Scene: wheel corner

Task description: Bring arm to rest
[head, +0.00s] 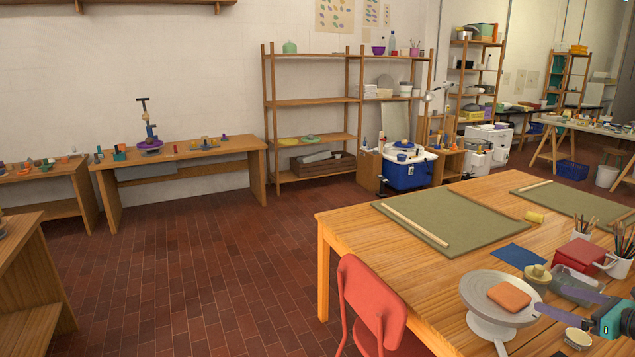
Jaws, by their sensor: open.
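My gripper (543,298) reaches in from the right edge of the head view, low over the front right of the wooden table. Its two purple fingers point left from a teal body and stand apart, with nothing between them. The rest of my arm is out of the picture. Just left of the fingertips, an orange block (509,295) lies on a grey round turntable (480,290). I cannot tell how high the fingers are above the table.
The wooden table (360,228) holds two green boards (450,217), a blue cloth (520,256), a red box (580,255) and a cup of brushes (620,264). A red chair (365,300) stands at its left. The tiled floor (220,270) further left is clear.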

